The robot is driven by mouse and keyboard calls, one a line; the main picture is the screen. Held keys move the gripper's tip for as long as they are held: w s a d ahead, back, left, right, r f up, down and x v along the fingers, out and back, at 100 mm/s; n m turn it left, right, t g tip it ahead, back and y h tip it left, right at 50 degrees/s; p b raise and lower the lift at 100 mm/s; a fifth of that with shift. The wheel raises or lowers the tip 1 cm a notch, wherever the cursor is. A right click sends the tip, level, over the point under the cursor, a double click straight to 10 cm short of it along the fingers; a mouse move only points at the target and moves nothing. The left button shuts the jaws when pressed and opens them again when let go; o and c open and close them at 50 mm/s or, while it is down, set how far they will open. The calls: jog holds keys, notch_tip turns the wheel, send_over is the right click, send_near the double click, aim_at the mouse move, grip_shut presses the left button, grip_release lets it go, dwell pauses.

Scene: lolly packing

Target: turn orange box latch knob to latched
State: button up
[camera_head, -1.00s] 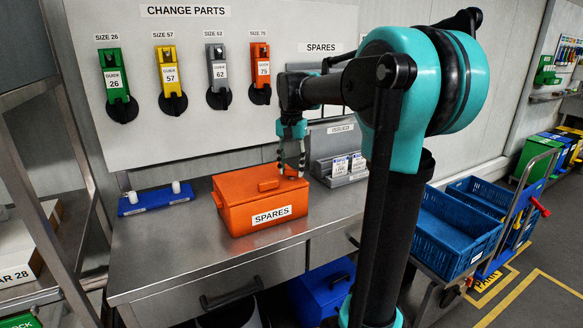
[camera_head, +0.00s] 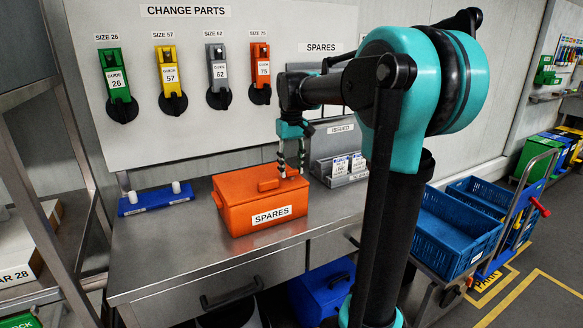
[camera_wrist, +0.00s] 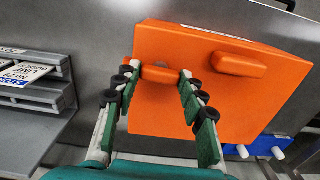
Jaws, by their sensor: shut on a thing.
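The orange box (camera_head: 262,204) with a "SPARES" label sits closed on the steel bench. Its lid handle (camera_head: 268,184) also shows in the wrist view (camera_wrist: 239,64). The orange latch knob (camera_wrist: 161,74) is on the lid near one edge, between my fingertips. My gripper (camera_head: 291,172) points down at the right part of the lid. In the wrist view my gripper (camera_wrist: 158,77) is shut on the knob, with a fingertip at each end of it. In the head view the fingers hide the knob. I cannot tell from these frames which position the knob marks.
A blue tray (camera_head: 155,200) with white knobs lies left of the box. A grey card rack (camera_head: 345,180) stands close on the right. Coloured guides hang on the wall panel behind. Bare bench (camera_head: 165,255) lies at the front left.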

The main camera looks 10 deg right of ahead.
aim_at(291, 170)
jog(key=shift+n, duration=0.4)
jog(key=o, duration=1.2)
jog(key=shift+c, duration=0.2)
notch_tip(291, 170, up, 12)
